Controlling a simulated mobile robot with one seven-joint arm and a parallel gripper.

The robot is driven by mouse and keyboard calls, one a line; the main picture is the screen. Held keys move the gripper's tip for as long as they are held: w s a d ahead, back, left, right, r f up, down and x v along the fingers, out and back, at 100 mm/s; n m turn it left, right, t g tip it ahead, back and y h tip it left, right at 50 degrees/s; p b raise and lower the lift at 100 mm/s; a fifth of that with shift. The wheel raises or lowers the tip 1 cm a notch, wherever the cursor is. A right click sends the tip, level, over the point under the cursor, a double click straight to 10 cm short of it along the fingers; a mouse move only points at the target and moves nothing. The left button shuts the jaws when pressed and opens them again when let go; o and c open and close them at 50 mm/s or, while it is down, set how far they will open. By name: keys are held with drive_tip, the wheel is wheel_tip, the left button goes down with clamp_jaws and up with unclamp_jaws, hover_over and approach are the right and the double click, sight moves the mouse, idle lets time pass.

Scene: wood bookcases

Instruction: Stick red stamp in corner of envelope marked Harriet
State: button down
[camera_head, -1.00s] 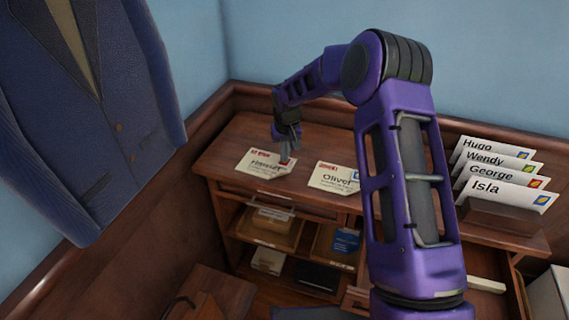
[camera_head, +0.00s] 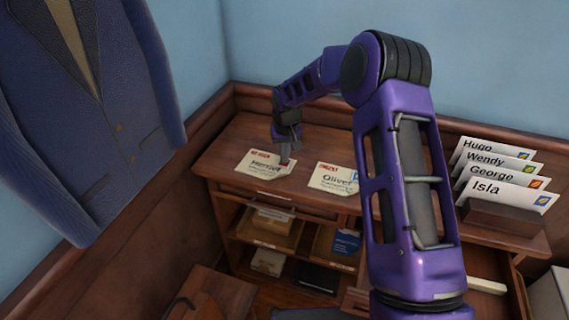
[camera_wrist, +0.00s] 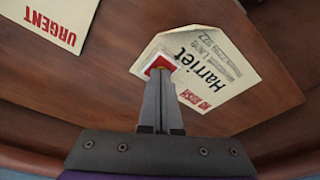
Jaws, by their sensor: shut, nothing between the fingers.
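The envelope marked Harriet (camera_head: 259,168) lies flat on the wooden desk top; in the wrist view it (camera_wrist: 222,72) also carries red "NO RUSH" lettering. The red stamp (camera_wrist: 161,64), with a white border and a bit of yellow, lies at a corner of this envelope, at the opposite end from "NO RUSH". My gripper (camera_wrist: 163,72) is shut and empty, its fingertips right over the stamp and covering part of it. In the head view my gripper (camera_head: 285,160) points down at the envelope's right corner. I cannot tell whether the tips touch the stamp.
A second envelope, marked Oliver (camera_head: 330,181), lies to the right. A holder (camera_head: 501,216) with several named, stamped envelopes stands at the desk's right end. Open compartments with trays (camera_head: 265,232) are below the desk top. A blue jacket (camera_head: 75,110) hangs at left.

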drive_tip(key=shift+w+p+v, duration=0.25)
drive_tip(key=shift+p+v, duration=0.4)
drive_tip(key=shift+v, duration=0.5)
drive_tip(key=shift+w+p+v, duration=0.2)
drive_tip(key=shift+p+v, duration=0.5)
drive_tip(key=shift+v, duration=0.45)
drive_tip(key=shift+w+p+v, duration=0.25)
drive_tip(key=shift+p+v, duration=0.4)
drive_tip(key=shift+v, duration=0.45)
drive_tip(key=shift+a+r, duration=0.1)
drive_tip(key=shift+r, duration=0.05)
